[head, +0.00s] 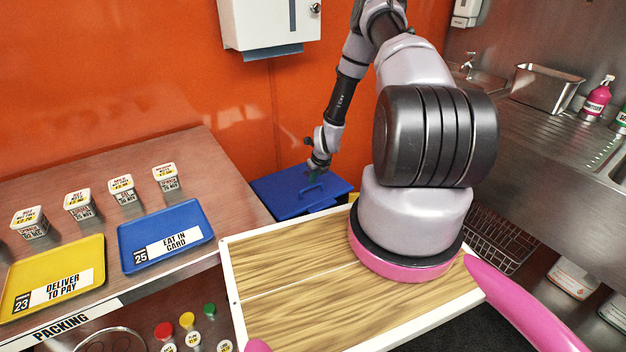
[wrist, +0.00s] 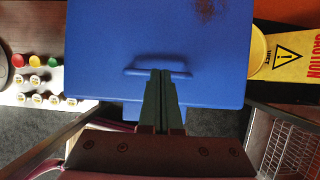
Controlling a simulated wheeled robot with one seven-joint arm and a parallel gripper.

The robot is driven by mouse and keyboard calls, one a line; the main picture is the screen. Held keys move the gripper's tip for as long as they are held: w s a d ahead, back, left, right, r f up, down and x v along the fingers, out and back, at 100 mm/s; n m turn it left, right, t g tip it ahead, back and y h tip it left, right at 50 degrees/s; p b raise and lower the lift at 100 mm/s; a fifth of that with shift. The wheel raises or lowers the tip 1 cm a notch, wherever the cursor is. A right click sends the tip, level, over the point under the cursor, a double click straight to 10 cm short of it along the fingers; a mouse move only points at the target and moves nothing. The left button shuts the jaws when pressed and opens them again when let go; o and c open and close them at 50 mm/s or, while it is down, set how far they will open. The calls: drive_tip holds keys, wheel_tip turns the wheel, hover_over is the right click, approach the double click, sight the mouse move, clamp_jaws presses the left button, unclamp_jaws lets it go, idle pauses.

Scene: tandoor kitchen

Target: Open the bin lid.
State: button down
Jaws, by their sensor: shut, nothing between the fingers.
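The blue bin lid (head: 290,190) lies flat and closed on the bin, on the floor against the orange wall between the packing counter and the sink. In the wrist view the lid (wrist: 110,50) fills the middle, with a raised blue handle (wrist: 160,63) across it. My gripper (wrist: 161,74) is shut and empty, its green fingertips at the handle's near edge in the picture. I cannot tell whether they touch it. In the head view my gripper (head: 316,172) is over the lid, near the handle (head: 312,192).
The packing counter (head: 205,160) with a blue tray (head: 165,237), a yellow tray (head: 40,280) and several small tubs is at left. A steel sink counter (head: 560,130) and a wire basket (head: 497,240) are at right. A yellow caution sign (wrist: 287,55) stands beside the bin.

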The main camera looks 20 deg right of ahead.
drive_tip(key=shift+w+r, duration=0.15)
drive_tip(key=shift+r, duration=0.15)
drive_tip(key=shift+w+a+r+g, duration=0.1)
drive_tip(key=shift+w+r+g, duration=0.3)
drive_tip(key=shift+r, duration=0.3)
drive_tip(key=shift+r, duration=0.1)
idle(1.2)
